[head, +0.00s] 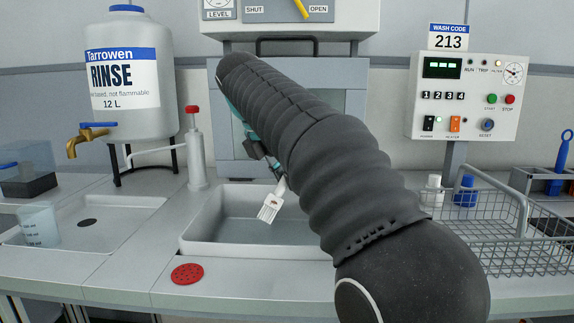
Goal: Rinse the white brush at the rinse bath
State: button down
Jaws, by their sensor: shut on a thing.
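The white brush (270,208) hangs bristles down and tilted over the grey rinse bath (195,235) in the middle of the bench. My gripper (268,165) is shut on the brush's upper part, and my dark arm hides most of the gripper and the handle. The bristles appear above or inside the basin; I cannot tell whether they touch any liquid. A white dispenser with a red knob (195,150) stands at the back left of the bath, its thin spout pointing left. The white RINSE tank (125,75) with a brass tap (85,140) stands further left.
A red perforated disc (187,273) lies in front of the bath. A wire basket (490,235) and small bottles (465,190) are at right. A control panel (466,98) is above them.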

notch_tip(320, 180, down, 12)
jog(key=b, duration=0.4)
jog(key=shift+b, duration=0.3)
dwell(0.4)
jog(key=shift+r, duration=0.1)
dwell(1.3)
jog(key=shift+r+p, duration=2.3)
jog(key=shift+r, duration=6.65)
